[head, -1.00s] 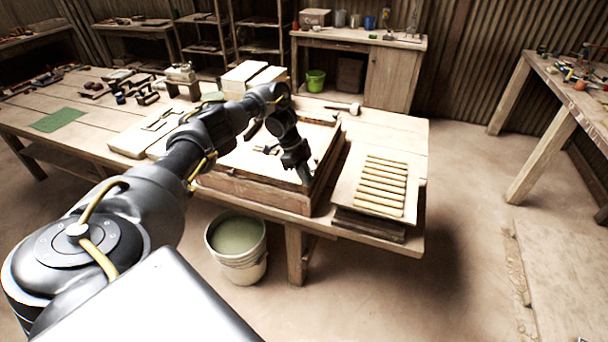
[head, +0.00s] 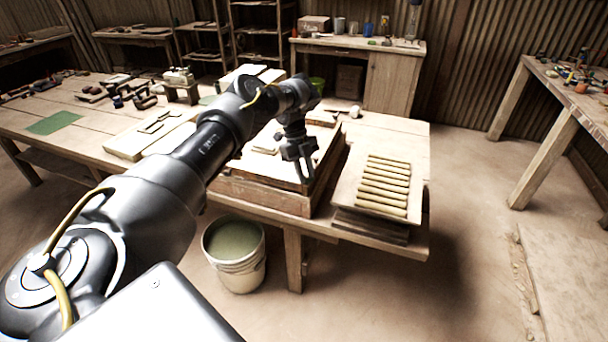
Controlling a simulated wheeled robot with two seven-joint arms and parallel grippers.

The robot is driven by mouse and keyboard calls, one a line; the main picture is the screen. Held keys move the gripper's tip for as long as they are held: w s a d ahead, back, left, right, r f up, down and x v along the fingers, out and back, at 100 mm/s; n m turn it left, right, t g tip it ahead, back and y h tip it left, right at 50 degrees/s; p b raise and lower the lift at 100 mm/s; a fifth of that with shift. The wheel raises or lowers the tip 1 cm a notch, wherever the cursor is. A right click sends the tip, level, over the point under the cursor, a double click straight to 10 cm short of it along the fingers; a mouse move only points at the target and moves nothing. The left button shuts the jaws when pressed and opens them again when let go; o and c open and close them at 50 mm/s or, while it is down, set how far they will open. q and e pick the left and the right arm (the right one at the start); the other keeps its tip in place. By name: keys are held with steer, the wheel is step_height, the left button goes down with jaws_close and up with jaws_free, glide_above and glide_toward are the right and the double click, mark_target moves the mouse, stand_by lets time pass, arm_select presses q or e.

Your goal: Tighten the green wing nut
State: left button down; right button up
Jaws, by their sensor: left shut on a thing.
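The tile press is a low wooden box frame (head: 262,194) on the near part of the long table, with pale pieces on top. My left gripper (head: 305,177) points down at the right front part of this frame. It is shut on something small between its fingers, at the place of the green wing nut. The nut itself is hidden or too small to make out. My left arm covers part of the frame and the table behind it. My right gripper is not in view.
A board with several tan strips (head: 387,185) lies on a stack right of the press. A bucket of greenish liquid (head: 235,250) stands on the floor in front. A green mat (head: 53,123) lies at the left. The floor at the right is mostly clear.

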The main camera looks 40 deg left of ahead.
arm_select(q)
steer(key=c, duration=2.2)
jaws_free()
steer(key=shift+d+m, duration=0.15)
steer(key=shift+m, duration=0.25)
steer(key=c, duration=1.4)
jaws_free()
steer(key=shift+w+f, duration=0.1)
steer(key=shift+w, duration=0.05)
steer(key=shift+o, duration=0.2)
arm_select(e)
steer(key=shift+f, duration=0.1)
